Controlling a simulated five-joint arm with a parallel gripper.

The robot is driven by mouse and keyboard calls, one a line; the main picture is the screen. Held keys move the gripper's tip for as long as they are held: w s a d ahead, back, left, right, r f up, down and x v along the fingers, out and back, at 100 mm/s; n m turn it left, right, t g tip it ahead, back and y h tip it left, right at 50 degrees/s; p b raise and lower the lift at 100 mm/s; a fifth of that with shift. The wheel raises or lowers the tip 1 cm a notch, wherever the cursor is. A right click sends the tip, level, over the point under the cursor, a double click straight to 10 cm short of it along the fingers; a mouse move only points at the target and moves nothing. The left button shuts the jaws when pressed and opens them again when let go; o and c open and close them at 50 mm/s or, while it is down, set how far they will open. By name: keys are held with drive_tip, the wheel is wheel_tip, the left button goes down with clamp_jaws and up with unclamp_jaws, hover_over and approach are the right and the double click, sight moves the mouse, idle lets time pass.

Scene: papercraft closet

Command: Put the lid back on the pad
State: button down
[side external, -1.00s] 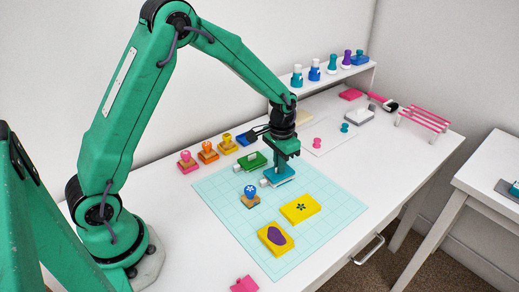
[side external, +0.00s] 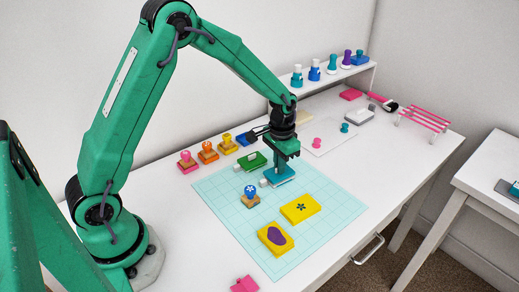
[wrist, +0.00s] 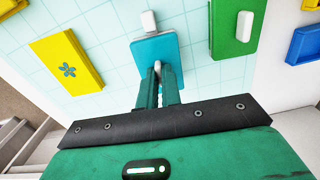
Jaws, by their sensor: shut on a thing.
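A flat teal block (side external: 281,181), which looks like the ink pad with its lid, lies on the pale grid mat (side external: 235,215) below my gripper (side external: 277,176). In the wrist view the teal top (wrist: 152,47) fills the space just past my fingertips (wrist: 158,76). My fingers are shut on a small white knob (wrist: 157,66) at the teal top. A white piece (wrist: 148,20) shows beyond the teal edge. I cannot tell whether the lid is seated on the pad or slightly above it, as the fingers and top hide the joint.
A green pad (wrist: 228,45) lies close beside the teal block. A blue-topped stamp (side external: 250,195) and two yellow blocks (side external: 300,208) (side external: 276,239) are on the mat. Several stamps (side external: 208,152) line the wall side.

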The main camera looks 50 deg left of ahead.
drive_tip(key=shift+f, duration=0.35)
idle(1.1)
drive_tip(key=c, duration=1)
unclamp_jaws()
drive_tip(key=shift+c, duration=0.2)
drive_tip(key=shift+r, duration=0.15)
drive_tip(key=shift+r, duration=2.85)
